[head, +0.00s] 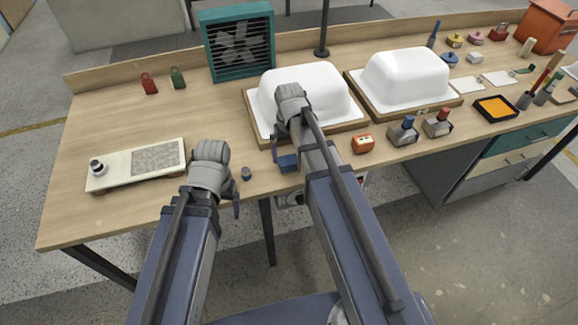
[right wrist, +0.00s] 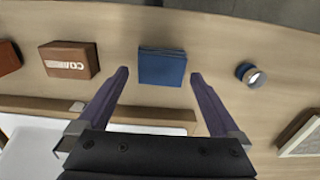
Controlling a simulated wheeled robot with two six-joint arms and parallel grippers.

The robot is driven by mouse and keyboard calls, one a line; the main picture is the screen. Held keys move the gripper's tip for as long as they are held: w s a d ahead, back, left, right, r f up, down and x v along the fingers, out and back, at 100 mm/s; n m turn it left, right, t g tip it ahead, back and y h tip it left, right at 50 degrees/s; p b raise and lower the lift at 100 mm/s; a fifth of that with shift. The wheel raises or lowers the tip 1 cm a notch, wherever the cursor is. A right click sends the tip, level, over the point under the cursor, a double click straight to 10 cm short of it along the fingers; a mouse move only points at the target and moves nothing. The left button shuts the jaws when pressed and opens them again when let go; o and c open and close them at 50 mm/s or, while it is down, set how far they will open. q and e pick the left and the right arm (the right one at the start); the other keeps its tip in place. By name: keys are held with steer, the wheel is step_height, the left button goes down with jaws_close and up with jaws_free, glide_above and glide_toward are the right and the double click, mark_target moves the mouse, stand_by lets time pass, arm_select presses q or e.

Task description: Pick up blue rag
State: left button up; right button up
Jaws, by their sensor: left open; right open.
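The blue rag is a folded dark blue square (head: 288,162) near the front edge of the workbench. In the right wrist view it (right wrist: 162,67) lies between and just ahead of the two fingertips of my open right gripper (right wrist: 159,76), with bare wood on both sides and no finger touching it. In the head view my right arm partly covers the right gripper above the bench. My left gripper (head: 236,207) is mostly hidden behind its own wrist, at the bench's front edge, left of the rag and away from it.
A small dark cylinder (head: 246,174) stands left of the rag. An orange box (head: 363,144) stands to the right. A white tub shell on a wooden board (head: 262,122) lies behind the rag. A pale plate with a knob (head: 112,177) is at left.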

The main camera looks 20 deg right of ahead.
mark_target(289, 160)
step_height(289, 160, down, 4)
steer(key=b, duration=0.2)
steer(key=shift+r+b, duration=0.2)
steer(key=shift+b, duration=0.15)
steer(key=shift+r, duration=0.1)
steer(key=c, duration=1.1)
steer(key=shift+c, duration=0.2)
step_height(289, 160, up, 10)
steer(key=p, duration=1)
